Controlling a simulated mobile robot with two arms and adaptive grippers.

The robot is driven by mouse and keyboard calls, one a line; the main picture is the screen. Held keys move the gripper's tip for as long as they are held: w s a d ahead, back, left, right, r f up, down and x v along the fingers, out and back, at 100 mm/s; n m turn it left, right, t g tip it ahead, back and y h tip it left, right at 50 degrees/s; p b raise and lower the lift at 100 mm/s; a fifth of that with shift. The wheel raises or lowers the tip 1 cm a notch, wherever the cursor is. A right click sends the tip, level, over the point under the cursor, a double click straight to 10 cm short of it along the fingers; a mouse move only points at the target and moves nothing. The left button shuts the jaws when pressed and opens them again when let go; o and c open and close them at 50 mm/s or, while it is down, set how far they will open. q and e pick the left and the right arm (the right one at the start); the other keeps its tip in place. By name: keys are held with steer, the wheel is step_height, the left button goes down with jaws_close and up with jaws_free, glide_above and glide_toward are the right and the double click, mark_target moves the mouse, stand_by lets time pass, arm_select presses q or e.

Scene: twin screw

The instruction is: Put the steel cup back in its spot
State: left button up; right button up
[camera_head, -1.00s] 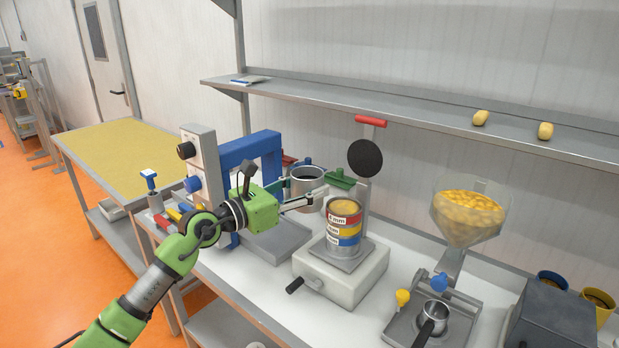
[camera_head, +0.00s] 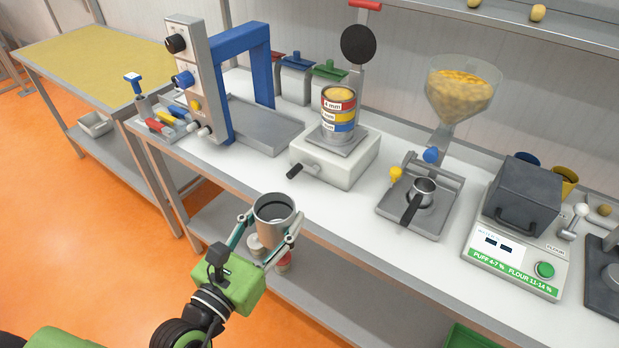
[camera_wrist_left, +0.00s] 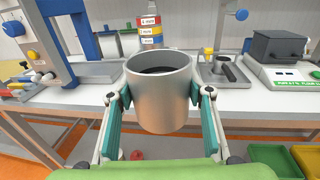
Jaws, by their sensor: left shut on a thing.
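A steel cup (camera_head: 274,214) is held upright between the two fingers of my left gripper (camera_head: 268,236). It hangs in the air in front of the bench's front edge, clear of the worktop. In the left wrist view the cup (camera_wrist_left: 160,95) fills the middle, with a finger of my gripper (camera_wrist_left: 160,112) against each side. The cup's inside looks dark, and I cannot tell whether it holds anything. My right gripper is in neither view.
A lower shelf (camera_head: 330,285) lies below.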

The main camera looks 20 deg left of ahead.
mark_target(260, 232)
arm_select(q)
steer(key=s+y, duration=0.1)
steer(key=s, duration=0.1)
steer(key=s+a+n+y, duration=0.1)
steer(key=s, duration=0.1)
steer(key=s+n+y, duration=0.1)
steer(key=s, duration=0.1)
steer(key=shift+s+a+f, duration=0.1)
steer(key=shift+s+a, duration=0.15)
steer(key=shift+a, duration=0.1)
steer(key=shift+a+f, duration=0.1)
steer(key=shift+f+y, duration=0.15)
steer(key=shift+y, duration=0.25)
